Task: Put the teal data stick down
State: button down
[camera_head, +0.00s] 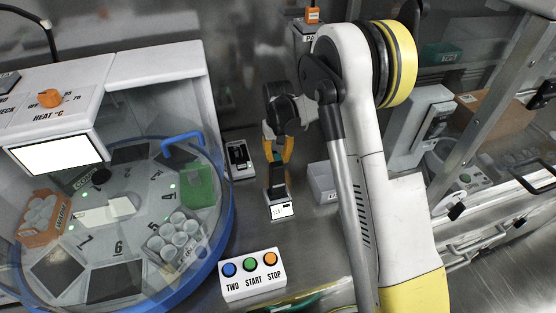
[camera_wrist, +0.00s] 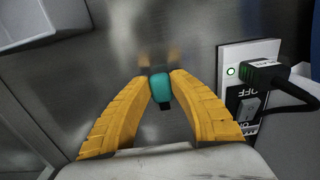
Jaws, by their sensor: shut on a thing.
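The teal data stick (camera_wrist: 161,88) is in the wrist view between the tips of my gripper's yellow fingers (camera_wrist: 160,80). My gripper is shut on it and holds it over a grey metal surface; I cannot tell whether the stick touches that surface. A dark end of the stick shows below its teal body. In the head view my gripper (camera_head: 278,155) points down over the bench, between the round blue-rimmed machine and a small white bin. The stick is mostly hidden there by the fingers.
A white switch box (camera_wrist: 226,75) with a black plug and green light stands right of my gripper in the wrist view. In the head view, a white bin (camera_head: 318,190), a small white display (camera_head: 282,210), a button box (camera_head: 253,290) and the blue-rimmed machine (camera_head: 226,215) surround my gripper.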

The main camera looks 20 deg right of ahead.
jog(key=shift+f+b, duration=0.55)
jog(key=shift+f, duration=0.05)
jog(key=c, duration=1.2)
grip_release()
jog(key=shift+c, duration=0.2)
jog(key=shift+r, duration=0.15)
notch_tip(320, 180, up, 13)
jog(key=p, duration=0.5)
jog(key=s+r+t, duration=0.3)
jog(key=s+r, duration=0.9)
jog(key=r, duration=0.2)
jog(key=s+t, duration=0.4)
jog(key=s, duration=1.2)
